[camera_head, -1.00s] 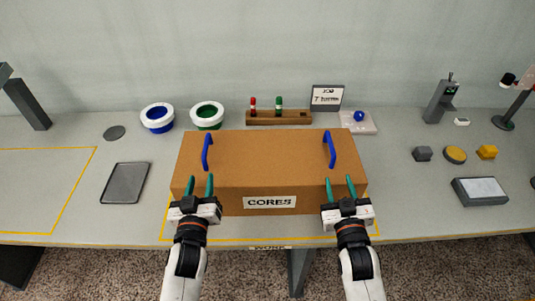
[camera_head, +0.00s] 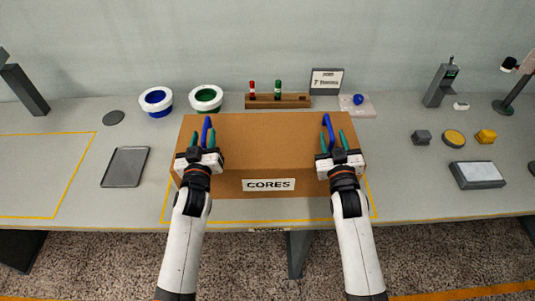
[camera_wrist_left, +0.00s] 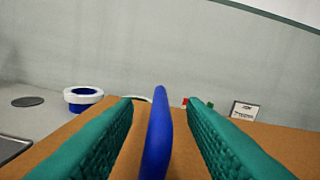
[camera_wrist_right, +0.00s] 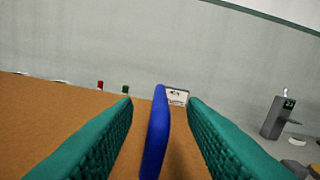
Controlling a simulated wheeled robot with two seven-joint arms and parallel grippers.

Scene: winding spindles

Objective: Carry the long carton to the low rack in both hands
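The long brown carton (camera_head: 265,150), labelled CORES, sits on the grey table inside a yellow outline. It has two blue handles on top. My left gripper (camera_head: 203,140) is open around the left handle (camera_wrist_left: 157,135), with a green finger on each side and gaps between. My right gripper (camera_head: 336,140) is open around the right handle (camera_wrist_right: 156,135), also with gaps at both fingers. The low rack cannot be made out in these views.
Behind the carton stand two white-rimmed spools, blue (camera_head: 156,101) and green (camera_head: 206,98), a wooden peg block (camera_head: 290,101) and a small sign (camera_head: 326,81). A dark tray (camera_head: 125,167) lies left. A grey box (camera_head: 477,175) and small blocks lie right.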

